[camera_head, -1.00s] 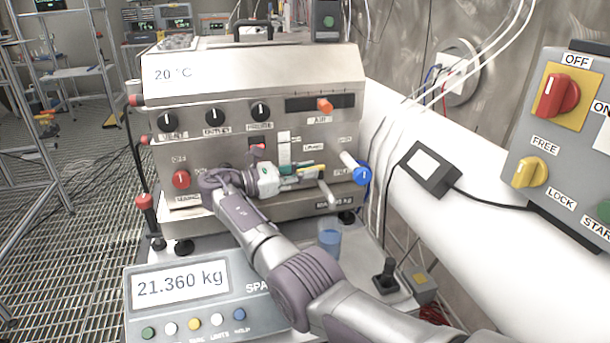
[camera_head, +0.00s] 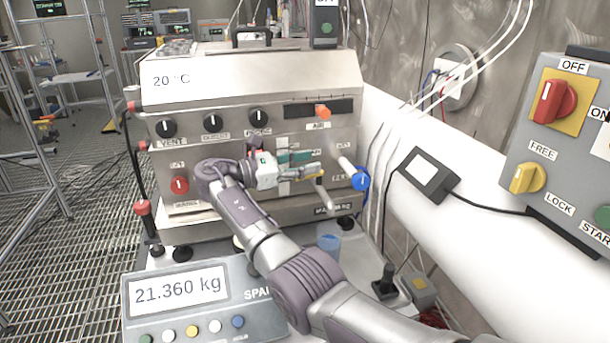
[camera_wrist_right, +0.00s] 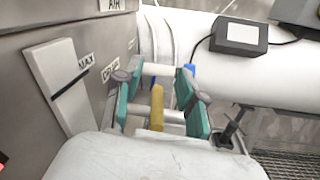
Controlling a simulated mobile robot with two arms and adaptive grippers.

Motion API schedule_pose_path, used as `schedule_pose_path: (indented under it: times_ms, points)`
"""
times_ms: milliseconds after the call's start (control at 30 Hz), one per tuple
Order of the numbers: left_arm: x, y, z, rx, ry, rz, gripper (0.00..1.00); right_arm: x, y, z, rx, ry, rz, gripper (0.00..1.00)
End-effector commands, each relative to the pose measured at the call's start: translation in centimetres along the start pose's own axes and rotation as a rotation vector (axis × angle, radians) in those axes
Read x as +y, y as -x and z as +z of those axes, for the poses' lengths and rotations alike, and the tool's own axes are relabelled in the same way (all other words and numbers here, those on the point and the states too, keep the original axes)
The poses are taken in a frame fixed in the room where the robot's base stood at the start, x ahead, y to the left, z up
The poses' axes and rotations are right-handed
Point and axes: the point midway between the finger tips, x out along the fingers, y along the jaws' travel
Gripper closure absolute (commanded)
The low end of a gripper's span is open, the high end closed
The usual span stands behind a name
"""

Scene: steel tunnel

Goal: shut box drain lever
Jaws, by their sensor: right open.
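The steel box (camera_head: 255,80) stands with its front panel facing me. A yellow lever handle (camera_head: 309,177) sticks out low on that panel, beside a pale metal spout (camera_head: 325,195); I take it to be the drain lever. My right gripper (camera_head: 306,165) is at the panel, its teal fingers apart. In the right wrist view, the yellow handle (camera_wrist_right: 157,107) lies between the spread teal fingers (camera_wrist_right: 160,98), with visible gaps on both sides. The gripper body hides the handle's near end. My left gripper is out of view.
A pipe with a blue knob (camera_head: 360,180) juts out right of the lever. A red knob (camera_head: 180,185) is at the panel's left. A blue cup (camera_head: 329,242) stands below the spout. A scale display (camera_head: 178,291) reads 21.360 kg. A white duct (camera_head: 480,220) runs along the right.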

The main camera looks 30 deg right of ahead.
Motion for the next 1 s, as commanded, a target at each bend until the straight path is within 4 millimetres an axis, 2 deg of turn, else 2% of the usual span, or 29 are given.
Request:
schedule_pose_path:
  times_ms: [33, 200, 400, 800, 900, 1000]
  points:
    - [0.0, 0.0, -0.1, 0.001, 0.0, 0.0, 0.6, 0.2, 0.0, 1.1, 0.0, -0.005, -0.001, 0.6]
    - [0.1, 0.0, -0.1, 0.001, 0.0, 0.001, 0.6, 0.8, -0.1, 4.1, -0.001, -0.003, -0.001, 0.6]
    - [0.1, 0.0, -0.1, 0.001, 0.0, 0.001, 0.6, 1.2, -0.1, 5.9, 0.0, 0.001, -0.001, 0.6]
    - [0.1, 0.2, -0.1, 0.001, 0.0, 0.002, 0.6, 1.2, -0.4, 6.0, 0.003, -0.007, 0.002, 0.6]
    - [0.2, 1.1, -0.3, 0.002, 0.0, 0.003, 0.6, 1.4, -1.7, 5.3, 0.02, -0.053, 0.022, 0.6]
    - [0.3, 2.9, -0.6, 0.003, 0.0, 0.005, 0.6, 1.4, -4.3, 4.0, 0.059, -0.163, 0.072, 0.6]
